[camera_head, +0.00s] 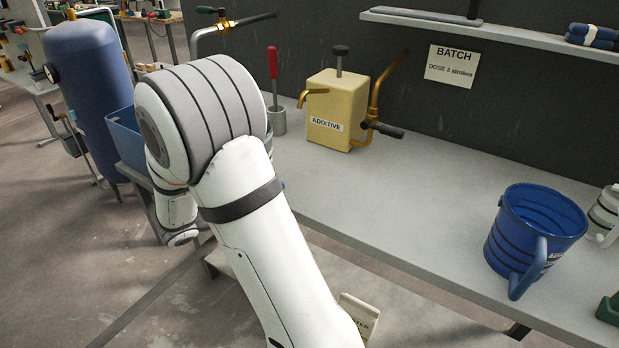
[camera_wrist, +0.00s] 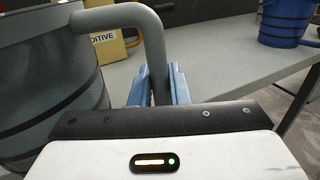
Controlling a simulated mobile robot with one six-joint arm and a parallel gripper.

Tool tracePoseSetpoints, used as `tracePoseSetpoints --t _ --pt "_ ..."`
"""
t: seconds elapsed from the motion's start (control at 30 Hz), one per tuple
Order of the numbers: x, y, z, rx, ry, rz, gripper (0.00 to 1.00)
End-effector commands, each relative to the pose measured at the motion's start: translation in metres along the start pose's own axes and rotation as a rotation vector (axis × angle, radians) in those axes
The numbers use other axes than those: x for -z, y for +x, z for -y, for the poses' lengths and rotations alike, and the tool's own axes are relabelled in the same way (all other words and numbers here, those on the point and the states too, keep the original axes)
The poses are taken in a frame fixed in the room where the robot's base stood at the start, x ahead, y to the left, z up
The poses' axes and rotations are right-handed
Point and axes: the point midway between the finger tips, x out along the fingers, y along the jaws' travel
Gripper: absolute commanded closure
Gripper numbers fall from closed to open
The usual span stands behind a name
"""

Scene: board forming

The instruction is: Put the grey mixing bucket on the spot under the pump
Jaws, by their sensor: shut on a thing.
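The grey mixing bucket (camera_wrist: 45,85) fills the left side of the wrist view, with dark bands around its wall. Its grey handle (camera_wrist: 125,17) reaches down between the fingers of my gripper (camera_wrist: 160,85), which is shut on it. In the head view my arm hides the gripper and bucket. The yellow ADDITIVE pump (camera_head: 338,108) stands on the grey bench, with a brass spout (camera_head: 309,95) at its left and a lever at its right. It also shows in the wrist view (camera_wrist: 112,48), behind the bucket. I cannot make out a marked spot under the spout.
A blue bucket (camera_head: 536,230) and a pale jug (camera_head: 607,212) stand on the bench (camera_head: 400,190) at the right. A red-handled tool in a grey cup (camera_head: 278,121) stands left of the pump. A blue tank (camera_head: 88,95) is at the far left. The bench's middle is clear.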

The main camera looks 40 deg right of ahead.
Motion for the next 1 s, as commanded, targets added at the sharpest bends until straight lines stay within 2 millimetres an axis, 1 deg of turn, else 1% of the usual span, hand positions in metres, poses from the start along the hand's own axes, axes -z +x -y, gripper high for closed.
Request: tracePoseSetpoints --t 0.1,0.4,0.6,0.7,0.8,0.9,1.0 --pt "-0.003 0.026 0.001 0.007 0.003 0.003 1.00" --pt "-0.004 0.099 0.001 0.008 0.003 0.004 1.00" --pt "-0.004 0.144 0.001 0.006 0.004 0.004 1.00" --pt "-0.003 0.160 0.001 0.005 0.004 0.004 1.00" --pt "-0.003 0.168 0.001 0.003 0.004 0.003 1.00" --pt "-0.002 0.171 0.000 0.002 0.003 0.004 1.00" --pt "0.005 0.172 0.000 0.002 0.002 0.003 1.00"
